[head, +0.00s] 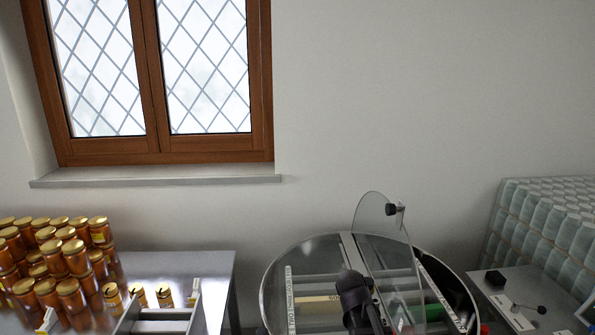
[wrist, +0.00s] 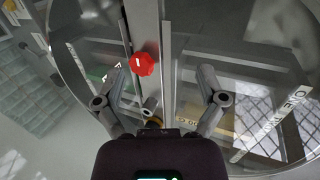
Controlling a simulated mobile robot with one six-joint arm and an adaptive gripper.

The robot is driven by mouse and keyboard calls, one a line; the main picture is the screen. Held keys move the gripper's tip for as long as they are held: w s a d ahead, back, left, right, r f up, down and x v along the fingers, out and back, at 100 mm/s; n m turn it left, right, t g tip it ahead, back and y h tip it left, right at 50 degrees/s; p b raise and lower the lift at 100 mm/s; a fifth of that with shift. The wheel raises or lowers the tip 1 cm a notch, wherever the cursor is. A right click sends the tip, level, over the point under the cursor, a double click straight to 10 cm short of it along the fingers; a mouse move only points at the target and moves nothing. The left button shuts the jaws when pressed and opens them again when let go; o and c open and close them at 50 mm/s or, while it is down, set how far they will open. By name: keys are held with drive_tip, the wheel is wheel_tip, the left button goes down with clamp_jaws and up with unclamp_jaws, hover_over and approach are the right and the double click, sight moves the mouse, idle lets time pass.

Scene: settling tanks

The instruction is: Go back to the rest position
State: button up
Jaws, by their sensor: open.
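My gripper (wrist: 162,80) is open in the wrist view, its two fingers spread wide with nothing between them that I can see held. It is over the round steel drum (head: 266,293) with clear lids. A red knob (wrist: 142,63) shows on the drum's central bar, nearer the left finger; whether it is touched cannot be told. In the head view my dark wrist (head: 355,292) is low in the picture, in front of the drum, and its fingertips are not clear.
One clear lid half (head: 377,215) stands raised with a black knob. Stacked honey jars (head: 70,255) stand on a steel table (head: 200,262) at left. A bench (head: 540,290) with a black control lies at right, before wrapped pallet goods (head: 545,225).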

drive_tip(key=s+f+y, duration=0.1)
drive_tip(key=s+a+f+y+b, duration=0.1)
drive_tip(key=s, duration=0.1)
drive_tip(key=s+a+f+y+b, duration=0.1)
drive_tip(key=s+f, duration=0.1)
drive_tip(key=shift+s+a, duration=0.1)
drive_tip(key=shift+s, duration=0.05)
drive_tip(key=shift+s+a+f+m+y+b, duration=0.35)
drive_tip(key=shift+s+a+y, duration=0.15)
drive_tip(key=shift+y, duration=0.2)
